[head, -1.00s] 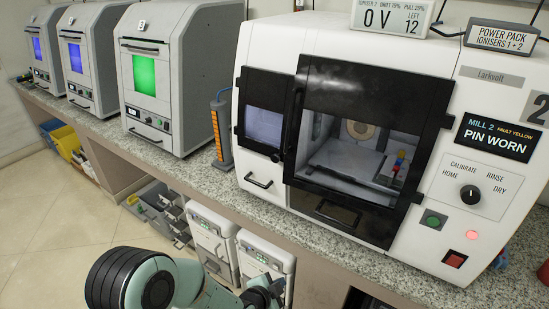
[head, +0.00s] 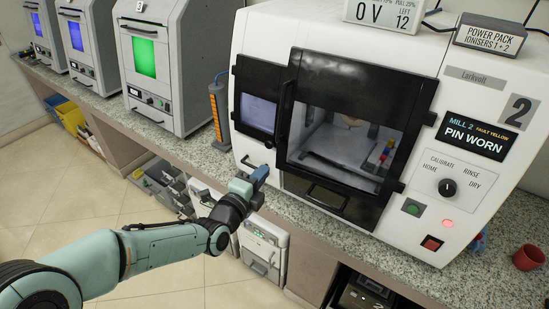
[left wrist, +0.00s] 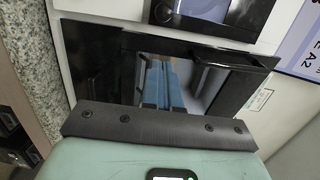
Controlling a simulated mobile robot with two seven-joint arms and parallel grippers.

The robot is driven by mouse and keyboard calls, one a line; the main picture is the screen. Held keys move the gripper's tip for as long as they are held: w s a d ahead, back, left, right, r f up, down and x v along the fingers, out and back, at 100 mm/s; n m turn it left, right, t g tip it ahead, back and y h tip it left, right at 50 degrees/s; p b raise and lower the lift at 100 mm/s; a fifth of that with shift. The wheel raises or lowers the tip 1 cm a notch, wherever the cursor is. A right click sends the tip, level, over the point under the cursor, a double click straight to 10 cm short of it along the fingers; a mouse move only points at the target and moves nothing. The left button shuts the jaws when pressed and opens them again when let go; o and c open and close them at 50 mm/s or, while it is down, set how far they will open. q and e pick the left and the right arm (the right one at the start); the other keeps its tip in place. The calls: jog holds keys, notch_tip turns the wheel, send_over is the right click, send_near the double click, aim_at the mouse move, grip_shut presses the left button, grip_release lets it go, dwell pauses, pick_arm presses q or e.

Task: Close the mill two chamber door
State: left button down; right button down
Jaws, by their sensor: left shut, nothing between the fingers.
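Mill two (head: 466,88) is a white cabinet with a dark label reading "MILL 2, PIN WORN". Its chamber door (head: 362,78) is a large black frame with a window and a vertical handle (head: 284,110) on its left side. The chamber interior shows through the window area; I cannot tell whether the door stands slightly ajar. My left gripper (head: 260,175) is shut and empty, with blue fingers low in front of the mill's left part, below and left of the door. In the left wrist view its fingers (left wrist: 163,85) lie before a glossy black panel (left wrist: 110,65). My right gripper is not in view.
A smaller black-framed door (head: 257,110) is left of the chamber door. A red mug (head: 529,257) is on the granite counter at right. Open floor lies at lower left.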

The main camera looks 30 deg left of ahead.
aim_at(280, 152)
pick_arm(q)
jog(key=w, duration=0.7)
jog(key=shift+w+a+f, duration=0.15)
jog(key=shift+w+f, duration=0.1)
jog(key=shift+w, duration=0.05)
